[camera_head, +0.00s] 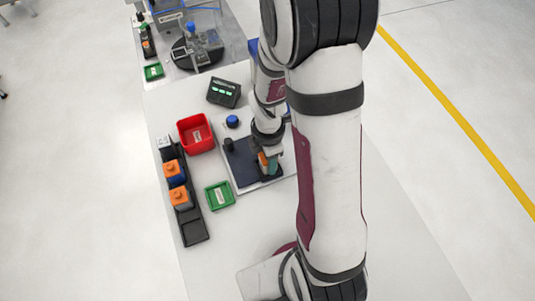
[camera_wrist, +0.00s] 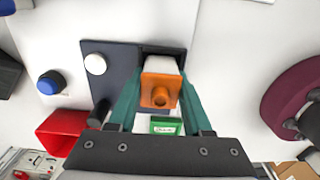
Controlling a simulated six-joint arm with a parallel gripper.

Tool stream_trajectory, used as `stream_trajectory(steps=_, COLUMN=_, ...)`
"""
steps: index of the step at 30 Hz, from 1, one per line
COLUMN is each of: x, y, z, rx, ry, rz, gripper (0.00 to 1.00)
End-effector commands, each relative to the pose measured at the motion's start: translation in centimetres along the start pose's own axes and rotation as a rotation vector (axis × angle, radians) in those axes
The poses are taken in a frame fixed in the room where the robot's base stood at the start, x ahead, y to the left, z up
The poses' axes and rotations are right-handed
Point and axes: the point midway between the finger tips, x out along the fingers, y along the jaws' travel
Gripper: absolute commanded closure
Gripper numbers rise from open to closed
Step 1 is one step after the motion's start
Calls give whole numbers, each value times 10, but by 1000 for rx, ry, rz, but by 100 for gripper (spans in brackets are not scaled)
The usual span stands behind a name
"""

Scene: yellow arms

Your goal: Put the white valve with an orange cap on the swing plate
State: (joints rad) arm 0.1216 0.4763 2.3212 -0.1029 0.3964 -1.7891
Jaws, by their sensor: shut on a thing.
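My gripper (camera_wrist: 161,76) has its two teal fingers shut on a white valve with an orange cap (camera_wrist: 160,92). The orange cap faces the wrist camera and the white body shows beyond it. The valve is over the right part of a dark square plate (camera_wrist: 120,62), apparently the swing plate; I cannot tell whether it touches. In the head view, my gripper (camera_head: 268,164) is low over the right side of the dark plate (camera_head: 239,168), with a bit of orange (camera_head: 262,158) between the fingers. My arm hides part of that plate.
A black rack (camera_head: 192,228) at left holds orange-capped parts (camera_head: 173,169). A red bin (camera_head: 195,134), a green tray (camera_head: 219,195), a blue button (camera_head: 232,121) and a display box (camera_head: 224,92) stand near the plate. The table's front is clear.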

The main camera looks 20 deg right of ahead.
Motion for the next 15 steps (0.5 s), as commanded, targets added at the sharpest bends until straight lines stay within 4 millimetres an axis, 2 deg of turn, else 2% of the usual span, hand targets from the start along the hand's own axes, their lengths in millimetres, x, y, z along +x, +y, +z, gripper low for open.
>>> stream_trajectory(steps=3, x=3, y=0, z=0, rx=0, ry=0, rz=-1, gripper=100)
stream_trajectory(steps=4, x=3, y=0, z=0, rx=0, ry=0, rz=0, gripper=45)
stream_trajectory(steps=8, x=2, y=0, z=0, rx=0, ry=0, rz=0, gripper=22)
stream_trajectory(steps=15, x=2, y=0, z=0, rx=0, ry=0, rz=0, gripper=20)
